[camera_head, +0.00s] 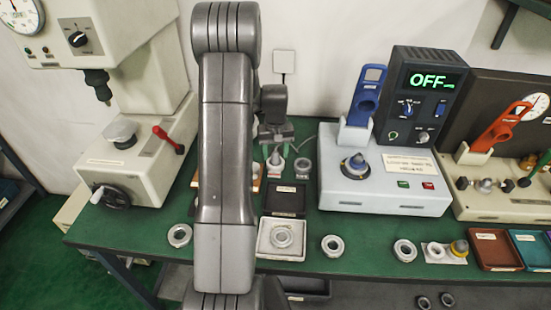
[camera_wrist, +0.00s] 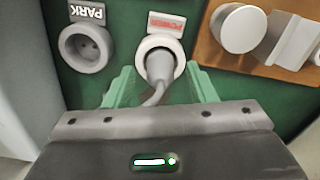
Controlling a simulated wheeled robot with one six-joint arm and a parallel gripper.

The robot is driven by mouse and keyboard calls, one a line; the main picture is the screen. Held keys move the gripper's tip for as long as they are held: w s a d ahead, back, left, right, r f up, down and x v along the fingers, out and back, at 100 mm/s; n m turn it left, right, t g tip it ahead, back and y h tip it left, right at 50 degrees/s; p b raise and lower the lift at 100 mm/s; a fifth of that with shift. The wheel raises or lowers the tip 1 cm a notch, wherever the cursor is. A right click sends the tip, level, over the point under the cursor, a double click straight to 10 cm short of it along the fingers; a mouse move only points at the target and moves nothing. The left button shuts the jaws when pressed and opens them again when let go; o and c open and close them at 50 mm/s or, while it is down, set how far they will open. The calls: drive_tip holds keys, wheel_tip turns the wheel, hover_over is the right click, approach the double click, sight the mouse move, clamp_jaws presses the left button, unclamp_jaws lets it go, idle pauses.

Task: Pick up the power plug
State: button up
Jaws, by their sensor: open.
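The grey power plug (camera_wrist: 160,65) sits in a round white socket with a red POWER label (camera_wrist: 166,22) in the wrist view. Its grey cable (camera_wrist: 155,95) runs back toward my gripper. My gripper (camera_wrist: 160,72) is open, with one green finger on each side of the plug and cable. Gaps show between the fingers and the plug, and I cannot tell how deep the fingers reach. In the head view the plug (camera_head: 274,159) is small, just below my gripper (camera_head: 275,138). An empty round socket (camera_wrist: 87,47) labelled PARK is to its left in the wrist view.
A wooden board with a metal knob (camera_wrist: 239,29) and block is right of the plug in the wrist view. In the head view, an open box with a ring (camera_head: 282,236) stands in front, a press (camera_head: 140,150) left, and a control unit (camera_head: 385,180) reading OFF right.

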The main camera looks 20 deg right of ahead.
drive_tip(key=shift+f, duration=0.45)
drive_tip(key=c, duration=1.1)
